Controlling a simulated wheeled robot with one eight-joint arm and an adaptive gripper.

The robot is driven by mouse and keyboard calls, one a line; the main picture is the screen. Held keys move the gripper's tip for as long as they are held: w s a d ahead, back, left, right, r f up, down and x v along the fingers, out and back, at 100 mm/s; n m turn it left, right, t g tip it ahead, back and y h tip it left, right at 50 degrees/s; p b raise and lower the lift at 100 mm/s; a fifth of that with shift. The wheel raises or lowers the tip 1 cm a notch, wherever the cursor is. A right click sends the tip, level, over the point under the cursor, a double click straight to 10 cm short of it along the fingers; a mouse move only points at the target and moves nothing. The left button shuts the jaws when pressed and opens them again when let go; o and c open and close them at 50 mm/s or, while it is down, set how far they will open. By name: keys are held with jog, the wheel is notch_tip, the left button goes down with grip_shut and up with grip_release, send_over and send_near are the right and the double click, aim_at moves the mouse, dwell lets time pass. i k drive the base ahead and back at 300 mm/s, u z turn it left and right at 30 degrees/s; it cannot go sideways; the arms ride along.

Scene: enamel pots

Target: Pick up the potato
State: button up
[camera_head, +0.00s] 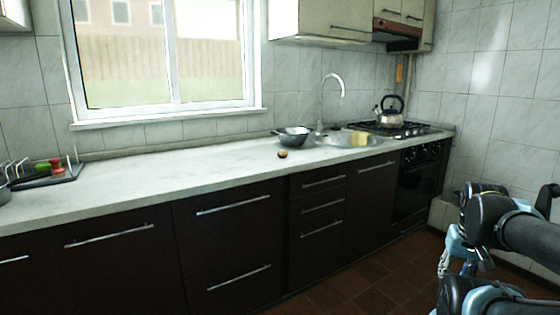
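A small brown potato (282,154) lies on the pale countertop (180,177), in front of a grey metal colander or bowl (292,136). My gripper (445,272) hangs low at the right, over the floor side of the counter and well apart from the potato. My arm partly covers it, and its fingers are too small and dark to tell open from shut. I see nothing clearly held.
A sink with a curved tap (333,90) and a yellow block (359,139) lies right of the potato. A kettle (391,113) stands on the stove (390,130). A dark rack (50,176) with red and green items stands far left. The counter between is clear.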

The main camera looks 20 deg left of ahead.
aim_at(282, 154)
jog(key=u, duration=1.25)
jog(key=i, duration=1)
jog(key=z, duration=0.05)
